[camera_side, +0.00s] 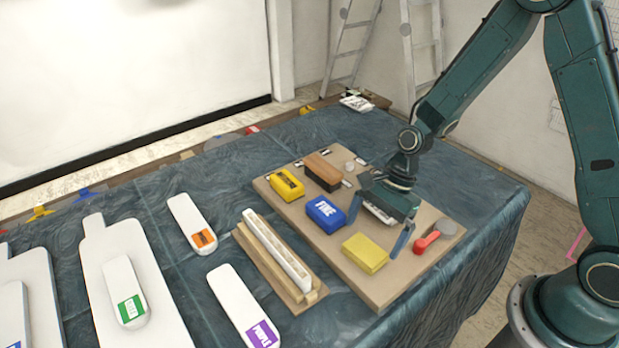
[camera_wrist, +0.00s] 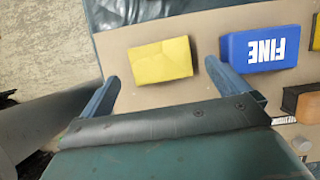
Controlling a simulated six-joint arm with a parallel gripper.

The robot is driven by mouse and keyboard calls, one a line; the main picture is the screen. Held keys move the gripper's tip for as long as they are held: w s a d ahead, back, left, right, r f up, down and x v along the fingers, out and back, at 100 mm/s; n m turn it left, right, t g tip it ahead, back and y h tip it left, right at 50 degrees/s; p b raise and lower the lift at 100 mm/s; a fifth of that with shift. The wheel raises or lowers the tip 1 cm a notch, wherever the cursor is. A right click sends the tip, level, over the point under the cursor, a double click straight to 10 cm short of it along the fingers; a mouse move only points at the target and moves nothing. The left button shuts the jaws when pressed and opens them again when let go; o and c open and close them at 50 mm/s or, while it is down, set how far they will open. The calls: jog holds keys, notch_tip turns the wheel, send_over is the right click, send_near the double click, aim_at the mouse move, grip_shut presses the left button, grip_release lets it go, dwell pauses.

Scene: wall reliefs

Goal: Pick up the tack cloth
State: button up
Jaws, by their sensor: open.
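The tack cloth looks like a plain yellow folded pad (camera_side: 365,252) lying flat near the front edge of the tan board. In the wrist view the yellow cloth (camera_wrist: 160,60) shows between and just beyond my fingertips. My gripper (camera_side: 378,226) is open and empty, pointing down above the board, behind the cloth in the side view. In the wrist view the right finger of my gripper (camera_wrist: 161,72) overlaps the near left edge of the blue block. I cannot tell the exact height of the fingertips.
On the tan board (camera_side: 395,290) are a blue FINE block (camera_side: 326,215), a yellow labelled block (camera_side: 286,184), a brown-and-black block (camera_side: 322,172) and a red tool (camera_side: 427,242). A wooden rack with a white bar (camera_side: 277,252) stands left of the board. White labelled pieces lie further left.

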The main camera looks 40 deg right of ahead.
aim_at(366, 249)
jog(key=shift+x, duration=1.9)
jog(key=c, duration=0.9)
